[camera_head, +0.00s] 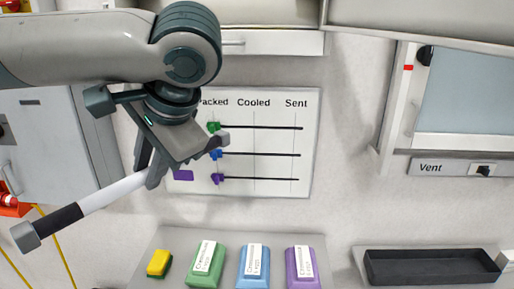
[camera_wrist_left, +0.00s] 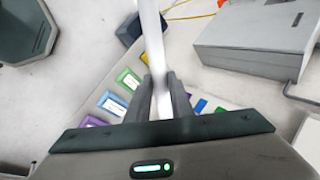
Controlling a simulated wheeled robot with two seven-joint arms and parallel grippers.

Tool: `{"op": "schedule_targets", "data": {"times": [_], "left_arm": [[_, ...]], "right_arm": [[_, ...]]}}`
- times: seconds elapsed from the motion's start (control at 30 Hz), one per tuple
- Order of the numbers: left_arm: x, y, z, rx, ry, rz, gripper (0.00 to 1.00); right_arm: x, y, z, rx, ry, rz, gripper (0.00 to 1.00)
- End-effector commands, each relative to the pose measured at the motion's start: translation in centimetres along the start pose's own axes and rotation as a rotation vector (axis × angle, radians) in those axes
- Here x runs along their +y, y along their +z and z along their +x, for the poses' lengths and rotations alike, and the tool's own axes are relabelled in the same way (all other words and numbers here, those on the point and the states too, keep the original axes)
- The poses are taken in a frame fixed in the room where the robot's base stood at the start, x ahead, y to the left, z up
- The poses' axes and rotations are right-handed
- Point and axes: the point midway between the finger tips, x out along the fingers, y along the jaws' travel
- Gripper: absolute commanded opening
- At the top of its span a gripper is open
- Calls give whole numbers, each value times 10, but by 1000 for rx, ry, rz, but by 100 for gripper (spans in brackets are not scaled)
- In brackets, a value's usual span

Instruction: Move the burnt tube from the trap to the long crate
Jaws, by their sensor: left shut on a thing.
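The tube (camera_head: 110,192) is pale along its middle, with a dark band and a grey block-like end at lower left. My left gripper (camera_head: 156,172) is shut on the tube near its upper right end and holds it tilted, in the air. The left wrist view shows the pale tube (camera_wrist_left: 153,38) between the two fingers (camera_wrist_left: 161,98). The long crate, a long black open tray (camera_head: 432,279), lies at lower right in the head view, well apart from the tube, and looks empty. I cannot make out the trap. My right gripper is out of view.
A sponge (camera_head: 159,263) and the green (camera_head: 205,264), blue (camera_head: 254,267) and purple (camera_head: 301,268) labelled trays lie left of the crate. A wall board (camera_head: 270,140) hangs behind my gripper. A grey cabinet (camera_head: 45,140) stands at left, a Vent panel (camera_head: 445,168) at right.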

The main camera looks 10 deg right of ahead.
Motion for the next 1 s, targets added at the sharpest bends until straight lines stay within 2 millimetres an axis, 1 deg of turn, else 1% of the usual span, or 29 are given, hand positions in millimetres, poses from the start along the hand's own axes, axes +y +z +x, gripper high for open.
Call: {"op": "schedule_targets", "data": {"times": [0.03,0.07,0.1,0.17,0.2,0.27,0.3,0.37,0.4,0.47,0.5,0.57,0.6,0.67,0.7,0.77,0.8,0.9,1.0], "left_arm": [[11,1,28,-33,3,-35,7],[16,1,42,-49,3,-60,7],[24,3,60,-71,3,-92,7],[35,6,87,-105,3,-142,7],[42,9,105,-126,2,-175,7],[55,14,132,-157,3,-221,7],[63,17,149,-177,3,-251,7],[77,24,175,-207,3,-295,7],[86,30,192,-226,3,-324,7],[100,38,216,-254,3,-366,7],[110,44,232,-274,3,-393,7],[125,54,255,-299,3,-433,7],[136,62,270,-317,3,-459,7],[152,74,292,-341,3,-497,7],[162,83,306,-359,3,-521,7],[179,96,326,-382,3,-557,7],[190,106,339,-398,3,-579,7],[216,129,367,-432,2,-634,7],[238,150,387,-460,2,-678,7]], "right_arm": [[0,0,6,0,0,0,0],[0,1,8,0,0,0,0],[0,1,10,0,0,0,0],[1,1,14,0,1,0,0],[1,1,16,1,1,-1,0],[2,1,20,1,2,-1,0],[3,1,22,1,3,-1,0],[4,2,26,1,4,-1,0],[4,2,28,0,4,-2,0],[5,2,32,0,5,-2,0],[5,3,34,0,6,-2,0],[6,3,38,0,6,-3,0],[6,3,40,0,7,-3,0],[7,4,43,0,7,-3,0],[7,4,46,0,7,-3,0],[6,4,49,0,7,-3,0],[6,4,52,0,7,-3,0],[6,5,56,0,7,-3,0],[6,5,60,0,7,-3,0]]}}
